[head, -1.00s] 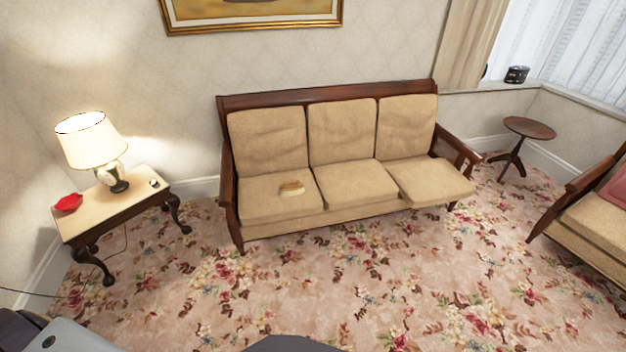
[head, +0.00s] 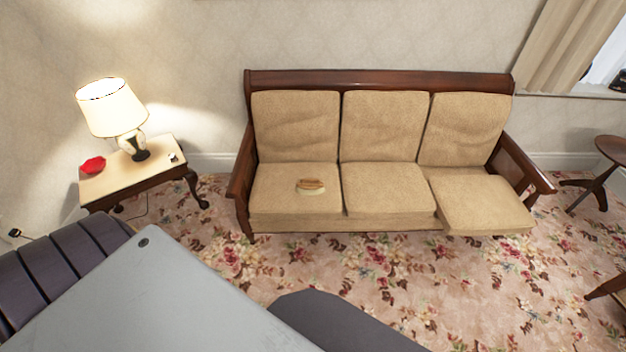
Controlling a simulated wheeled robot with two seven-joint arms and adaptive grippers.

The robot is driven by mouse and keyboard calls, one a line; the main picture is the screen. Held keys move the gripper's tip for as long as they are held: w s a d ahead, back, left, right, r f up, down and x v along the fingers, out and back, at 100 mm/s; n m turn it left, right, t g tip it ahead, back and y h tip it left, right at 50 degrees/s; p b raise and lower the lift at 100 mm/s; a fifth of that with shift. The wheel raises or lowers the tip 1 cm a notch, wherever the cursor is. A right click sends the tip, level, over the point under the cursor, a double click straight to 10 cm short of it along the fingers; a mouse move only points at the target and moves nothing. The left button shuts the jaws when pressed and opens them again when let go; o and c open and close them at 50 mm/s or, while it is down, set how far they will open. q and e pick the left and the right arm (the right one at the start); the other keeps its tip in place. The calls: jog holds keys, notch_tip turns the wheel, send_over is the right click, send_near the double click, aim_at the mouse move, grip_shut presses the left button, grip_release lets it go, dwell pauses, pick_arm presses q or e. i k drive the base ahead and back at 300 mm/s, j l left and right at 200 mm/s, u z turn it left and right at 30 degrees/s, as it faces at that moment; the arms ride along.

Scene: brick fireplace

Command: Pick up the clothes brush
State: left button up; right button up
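A small brush-like object (head: 311,185), tan-brown on top with a pale lower part, lies on the left seat cushion of the beige sofa (head: 387,77). It looks like the clothes brush, though it is small in the head view. Nothing touches it except the cushion. Neither of my grippers shows in the head view, so I cannot see whether they are open or shut.
A side table (head: 118,187) with a lit lamp (head: 112,110) and a red object (head: 93,165) stands left of the sofa. A round table (head: 612,150) stands at the right. The floral carpet (head: 420,275) before the sofa is clear.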

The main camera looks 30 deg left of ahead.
aim_at(307, 186)
jog(key=i+l+u, duration=0.3)
jog(key=i, duration=0.3)
jog(key=i+l+u, duration=0.35)
jog(key=i, duration=0.2)
